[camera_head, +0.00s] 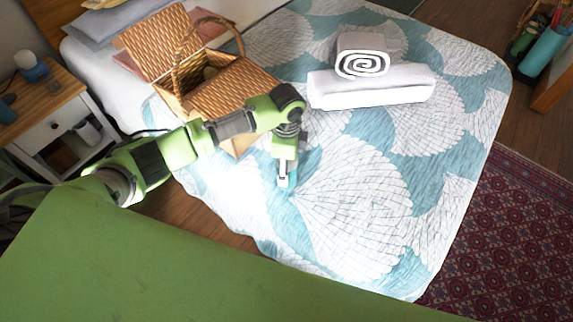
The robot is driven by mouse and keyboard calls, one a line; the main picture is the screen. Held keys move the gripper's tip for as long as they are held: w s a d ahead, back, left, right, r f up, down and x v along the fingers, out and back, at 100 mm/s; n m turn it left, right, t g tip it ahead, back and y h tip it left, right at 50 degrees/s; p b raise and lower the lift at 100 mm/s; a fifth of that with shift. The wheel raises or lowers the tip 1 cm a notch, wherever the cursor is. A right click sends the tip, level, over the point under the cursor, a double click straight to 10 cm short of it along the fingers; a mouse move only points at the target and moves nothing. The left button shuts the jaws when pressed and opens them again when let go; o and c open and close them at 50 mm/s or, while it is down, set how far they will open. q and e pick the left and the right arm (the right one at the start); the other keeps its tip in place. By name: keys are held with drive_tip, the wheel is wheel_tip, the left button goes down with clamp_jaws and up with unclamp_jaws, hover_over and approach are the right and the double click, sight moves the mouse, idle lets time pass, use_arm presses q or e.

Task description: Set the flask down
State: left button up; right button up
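My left gripper (285,179) points down over the teal-and-white quilt on the bed, just right of the open wicker basket (222,98). A small bright teal patch shows at its fingertips. I cannot tell whether this is part of a held flask or the quilt behind, nor how far apart the fingers are. No flask can be made out clearly elsewhere. Something small and brownish lies inside the basket, partly hidden by its wall. My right gripper is not in view.
Rolled and folded white towels (372,87) lie on the bed right of the basket. The quilt (345,205) is clear at its middle and front. A teal container (543,52) stands far right.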

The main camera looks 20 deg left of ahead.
use_arm(q)
wheel_tip(320, 180, up, 12)
drive_tip(key=shift+r+b, duration=0.1)
drive_tip(key=shift+b, duration=0.25)
idle(0.5)
